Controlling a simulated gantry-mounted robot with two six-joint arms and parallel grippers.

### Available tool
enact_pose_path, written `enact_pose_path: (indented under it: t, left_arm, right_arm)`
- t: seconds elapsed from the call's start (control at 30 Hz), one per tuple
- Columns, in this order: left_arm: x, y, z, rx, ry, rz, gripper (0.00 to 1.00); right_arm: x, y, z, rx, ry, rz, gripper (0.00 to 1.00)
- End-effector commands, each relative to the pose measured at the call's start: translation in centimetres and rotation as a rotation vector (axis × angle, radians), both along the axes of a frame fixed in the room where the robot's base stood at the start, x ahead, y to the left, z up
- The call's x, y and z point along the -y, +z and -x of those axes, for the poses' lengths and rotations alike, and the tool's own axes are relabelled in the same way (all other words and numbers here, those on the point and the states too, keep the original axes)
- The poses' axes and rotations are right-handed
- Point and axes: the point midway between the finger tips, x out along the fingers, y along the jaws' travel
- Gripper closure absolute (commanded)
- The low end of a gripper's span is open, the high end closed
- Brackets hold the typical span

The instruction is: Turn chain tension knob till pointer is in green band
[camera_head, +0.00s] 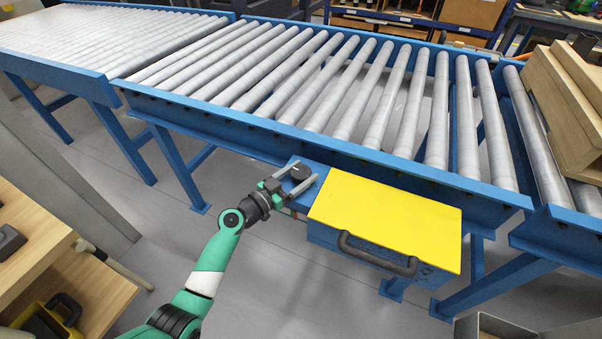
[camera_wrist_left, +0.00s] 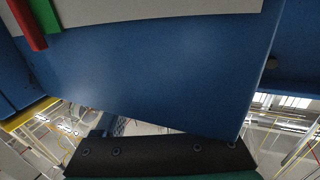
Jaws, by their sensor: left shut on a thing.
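The chain tension knob (camera_head: 300,172) is a dark round cap on top of a small blue housing, left of the yellow cover. My left gripper (camera_head: 305,171) reaches it from the front left, with one finger on each side, and is shut on it. In the left wrist view, the blue housing (camera_wrist_left: 150,75) fills the middle. At its upper left, a green strip (camera_wrist_left: 44,14) and a red bar (camera_wrist_left: 27,24) lie side by side on a light grey plate. I cannot tell whether the red bar is the pointer. The knob is not visible in that view. My right gripper is out of view.
A yellow-topped box (camera_head: 388,221) with a black handle (camera_head: 375,257) stands just right of the knob. The blue roller conveyor (camera_head: 330,145) runs behind. Wooden boxes (camera_head: 562,112) sit on it at right. A wooden shelf (camera_head: 35,235) stands at left. Floor is open between shelf and conveyor.

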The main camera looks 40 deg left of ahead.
Motion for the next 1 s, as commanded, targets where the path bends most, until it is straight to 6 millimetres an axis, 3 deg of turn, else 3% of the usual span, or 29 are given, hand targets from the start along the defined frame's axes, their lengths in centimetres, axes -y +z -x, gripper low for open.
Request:
enact_pose_path:
  t: [0.03,0.13,0.37,0.7,1.0]
  left_arm:
    - [0.0,0.0,0.0,0.0,0.0,0.0,0.65]
    - [0.0,0.0,0.0,0.0,0.0,0.0,0.83]
    - [0.1,0.2,-0.1,-0.006,0.062,0.002,0.83]
    - [0.1,0.5,-0.1,-0.012,0.333,0.005,0.84]
    - [0.0,-0.2,0.1,-0.002,0.385,0.0,0.83]
  right_arm:
    - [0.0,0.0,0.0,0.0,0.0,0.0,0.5]
    - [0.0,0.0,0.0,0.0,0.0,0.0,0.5]
    - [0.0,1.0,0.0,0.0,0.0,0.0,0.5]
    - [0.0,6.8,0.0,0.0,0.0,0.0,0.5]
    - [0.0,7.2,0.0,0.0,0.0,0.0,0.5]
